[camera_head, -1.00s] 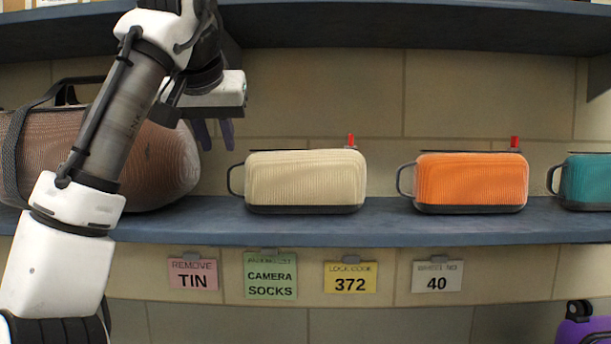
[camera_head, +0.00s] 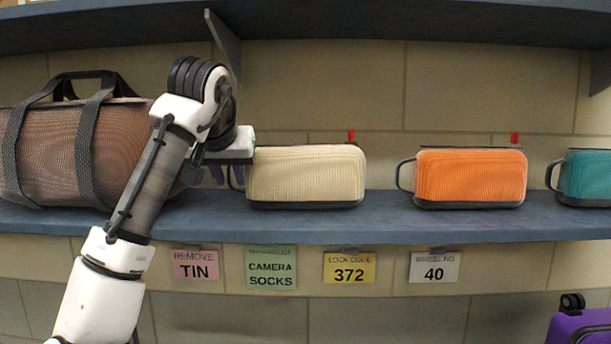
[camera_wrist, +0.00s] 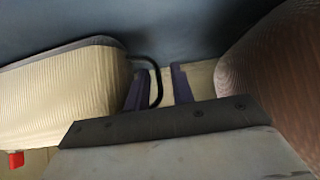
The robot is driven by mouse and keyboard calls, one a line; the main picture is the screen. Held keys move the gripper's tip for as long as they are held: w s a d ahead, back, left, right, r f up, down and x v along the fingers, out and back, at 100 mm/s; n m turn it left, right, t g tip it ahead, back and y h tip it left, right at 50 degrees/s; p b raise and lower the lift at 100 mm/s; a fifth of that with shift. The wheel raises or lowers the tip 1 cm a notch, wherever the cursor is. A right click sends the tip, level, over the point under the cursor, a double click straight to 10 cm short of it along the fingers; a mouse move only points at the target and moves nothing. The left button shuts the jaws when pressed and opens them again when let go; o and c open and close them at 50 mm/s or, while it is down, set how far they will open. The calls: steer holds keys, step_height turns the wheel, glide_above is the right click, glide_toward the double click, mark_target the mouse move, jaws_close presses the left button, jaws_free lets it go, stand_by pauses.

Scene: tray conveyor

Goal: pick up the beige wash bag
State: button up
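The beige wash bag (camera_head: 306,174) stands upright on the blue shelf, with a dark base, a red tab at its top right and a black loop handle at its left end. In the wrist view the bag (camera_wrist: 60,98) is at the left and its handle (camera_wrist: 157,78) reaches between my fingers. My gripper (camera_head: 217,175) is at the handle end of the bag. In the wrist view my gripper (camera_wrist: 160,80) is open, with a gap between its two purple fingers. The left finger appears within the handle's loop and the right finger outside it. Contact cannot be told.
A large brown bag (camera_head: 60,150) stands close on the left, behind my arm; it is near my gripper's other side. An orange bag (camera_head: 470,176) and a teal bag (camera_head: 588,178) stand to the right. The shelf (camera_head: 400,222) is clear between them. An upper shelf (camera_head: 420,22) is overhead.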

jaws_close()
steer(key=shift+r, duration=0.15)
